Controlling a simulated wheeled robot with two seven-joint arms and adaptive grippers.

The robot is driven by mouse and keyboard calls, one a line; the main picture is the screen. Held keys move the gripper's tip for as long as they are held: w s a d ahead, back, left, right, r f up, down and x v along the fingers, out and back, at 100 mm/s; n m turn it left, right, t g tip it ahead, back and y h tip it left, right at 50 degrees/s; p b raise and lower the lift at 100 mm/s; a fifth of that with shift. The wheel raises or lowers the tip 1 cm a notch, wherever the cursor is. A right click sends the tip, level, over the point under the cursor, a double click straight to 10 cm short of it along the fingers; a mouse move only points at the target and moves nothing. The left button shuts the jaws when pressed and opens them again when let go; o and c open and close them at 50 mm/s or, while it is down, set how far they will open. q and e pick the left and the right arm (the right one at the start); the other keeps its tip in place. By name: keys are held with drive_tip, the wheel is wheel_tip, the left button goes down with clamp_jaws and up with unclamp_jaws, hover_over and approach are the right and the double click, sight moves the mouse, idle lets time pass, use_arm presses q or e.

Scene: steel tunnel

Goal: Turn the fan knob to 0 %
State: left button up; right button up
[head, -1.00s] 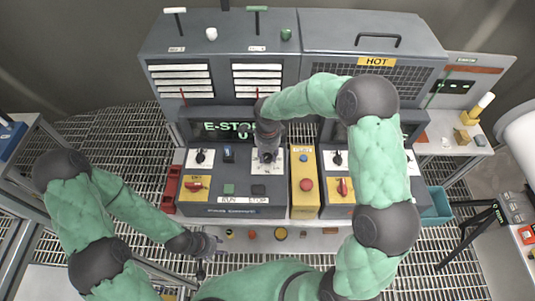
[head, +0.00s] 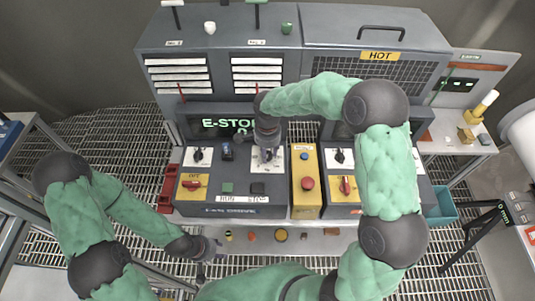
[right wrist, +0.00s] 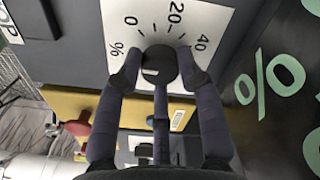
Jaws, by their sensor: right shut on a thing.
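The fan knob (right wrist: 159,63) is a dark round knob on a white dial plate (right wrist: 118,25) marked %, 0, 20 and 40 in the right wrist view. My right gripper (right wrist: 160,78) is shut on the knob, with fingers on both sides of it. A pale mark shows on the knob's lower left in that view; I cannot tell which number it points to. In the head view my right gripper (head: 267,152) covers the knob and part of its plate. My left gripper (head: 206,252) is low at the left, away from the panel, its fingers too small to read.
A dark screen (head: 218,132) with green text, partly reading "E-STO", stands behind the knob. A yellow box (head: 305,198) with a red button is to the right. A red switch (head: 194,184), RUN button (head: 227,188) and STOP button (head: 257,188) are close by.

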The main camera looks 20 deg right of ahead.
drive_tip(key=n+b, duration=0.1)
drive_tip(key=n, duration=0.3)
drive_tip(key=shift+n, duration=0.3)
drive_tip(key=n, duration=0.4)
drive_tip(key=shift+n, duration=0.3)
drive_tip(key=n, duration=0.4)
drive_tip(key=shift+n, duration=0.3)
drive_tip(key=n, duration=0.4)
drive_tip(key=shift+p, duration=0.35)
drive_tip(key=n+p, duration=0.1)
drive_tip(key=n, duration=0.4)
drive_tip(key=n+p, duration=0.1)
drive_tip(key=n, duration=0.3)
drive_tip(key=shift+n, duration=0.3)
drive_tip(key=n+p, duration=0.1)
drive_tip(key=n, duration=0.3)
drive_tip(key=shift+p, duration=0.4)
drive_tip(key=shift+n+p, duration=0.9)
drive_tip(key=shift+n, duration=1.8)
